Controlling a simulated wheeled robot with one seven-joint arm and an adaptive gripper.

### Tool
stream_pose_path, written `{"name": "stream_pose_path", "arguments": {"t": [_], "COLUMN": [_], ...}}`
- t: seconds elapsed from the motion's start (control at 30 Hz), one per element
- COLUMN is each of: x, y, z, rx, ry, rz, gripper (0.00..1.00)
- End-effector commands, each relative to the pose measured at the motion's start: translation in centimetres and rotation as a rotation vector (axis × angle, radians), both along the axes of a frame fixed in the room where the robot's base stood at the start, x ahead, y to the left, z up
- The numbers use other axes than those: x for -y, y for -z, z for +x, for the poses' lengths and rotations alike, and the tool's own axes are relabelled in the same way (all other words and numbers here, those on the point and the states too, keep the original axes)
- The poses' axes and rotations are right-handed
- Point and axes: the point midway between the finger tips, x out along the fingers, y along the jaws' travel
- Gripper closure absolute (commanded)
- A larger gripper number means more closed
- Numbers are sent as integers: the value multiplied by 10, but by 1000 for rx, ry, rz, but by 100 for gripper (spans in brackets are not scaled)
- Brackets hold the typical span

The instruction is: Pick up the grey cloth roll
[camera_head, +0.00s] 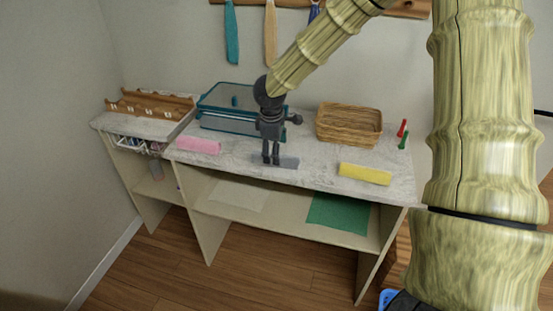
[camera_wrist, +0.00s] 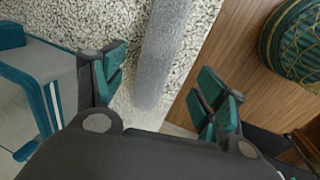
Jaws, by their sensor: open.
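The grey cloth roll (camera_head: 290,162) lies on the marble-patterned top near its front edge, between the pink and yellow rolls. My gripper (camera_head: 270,161) points down at its left part and partly hides it in the head view. In the wrist view the roll (camera_wrist: 163,50) runs from the top edge down into the space between the fingers. My gripper (camera_wrist: 163,85) is open there, its teal pads on either side of the roll, with gaps to both sides. Whether the fingertips are level with the roll or above it I cannot tell.
A pink roll (camera_head: 198,145) lies to the left, a yellow roll (camera_head: 365,174) to the right. Behind stand a teal-edged box (camera_head: 222,124), a wicker basket (camera_head: 349,123) and a wooden rack (camera_head: 150,104). Red (camera_head: 402,128) and green (camera_head: 404,139) pieces stand at the right end.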

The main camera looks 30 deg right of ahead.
Motion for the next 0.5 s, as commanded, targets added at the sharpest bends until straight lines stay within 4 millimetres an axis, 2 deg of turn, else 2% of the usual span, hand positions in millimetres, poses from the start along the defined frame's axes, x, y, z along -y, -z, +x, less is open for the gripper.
{"name": "stream_pose_path", "arguments": {"t": [0.17, 0.5], "x": [4, 14], "y": [8, 40], "z": [2, 9], "rx": [-1, -2], "ry": [1, 1], "rz": [2, 1], "gripper": [28, 28]}}
